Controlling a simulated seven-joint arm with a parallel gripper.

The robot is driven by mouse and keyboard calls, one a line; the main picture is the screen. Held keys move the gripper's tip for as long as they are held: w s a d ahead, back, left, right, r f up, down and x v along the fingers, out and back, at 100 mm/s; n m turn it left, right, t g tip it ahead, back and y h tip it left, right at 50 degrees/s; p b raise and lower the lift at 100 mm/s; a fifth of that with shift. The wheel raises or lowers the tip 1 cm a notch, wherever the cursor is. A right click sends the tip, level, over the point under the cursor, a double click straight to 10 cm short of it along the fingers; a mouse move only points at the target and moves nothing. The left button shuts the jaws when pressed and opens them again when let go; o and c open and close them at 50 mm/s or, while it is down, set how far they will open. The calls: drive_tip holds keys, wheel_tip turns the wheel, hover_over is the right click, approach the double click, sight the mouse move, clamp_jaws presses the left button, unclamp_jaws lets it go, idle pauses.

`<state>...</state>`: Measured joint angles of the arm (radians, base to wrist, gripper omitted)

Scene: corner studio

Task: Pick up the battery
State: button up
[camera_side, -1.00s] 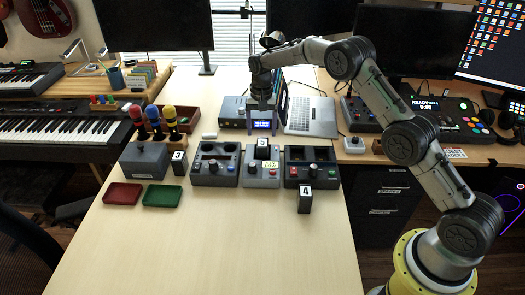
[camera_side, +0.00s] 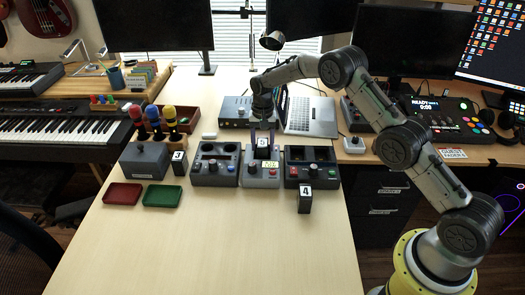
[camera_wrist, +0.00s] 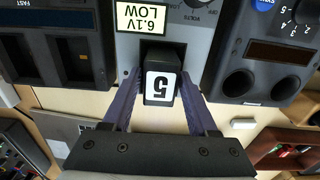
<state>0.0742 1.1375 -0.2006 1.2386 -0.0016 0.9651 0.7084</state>
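A dark block with a white "5" label, a battery (camera_wrist: 160,87), stands at the middle tester (camera_wrist: 186,50), whose yellow display reads "6.1V LOW". In the side view the battery (camera_side: 262,143) sits at the tester's back end. My gripper (camera_side: 264,129) is directly behind and above it. In the wrist view my gripper (camera_wrist: 158,84) has its two purple fingers on either side of the battery, with a gap showing on both sides. Similar dark blocks are labelled "3" (camera_side: 179,163), by the grey box, and "4" (camera_side: 305,200), in front of the right device.
A left device with knobs (camera_side: 215,165) and a right device with a dark window (camera_side: 311,167) flank the tester closely. A red tray (camera_side: 123,194) and a green tray (camera_side: 162,196) lie at left. A laptop (camera_side: 310,116) is behind. The front table is clear.

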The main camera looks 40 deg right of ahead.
sight(262, 142)
clamp_jaws()
drive_tip(key=shift+r, duration=0.1)
drive_tip(key=shift+w+r, duration=0.1)
drive_tip(key=shift+r, duration=0.45)
wheel_tip(262, 142, up, 2)
drive_tip(key=shift+r, duration=0.15)
drive_tip(key=s+a+r, duration=0.1)
drive_tip(key=s+r, duration=0.8)
drive_tip(key=s, duration=0.5)
drive_tip(key=shift+r, duration=0.3)
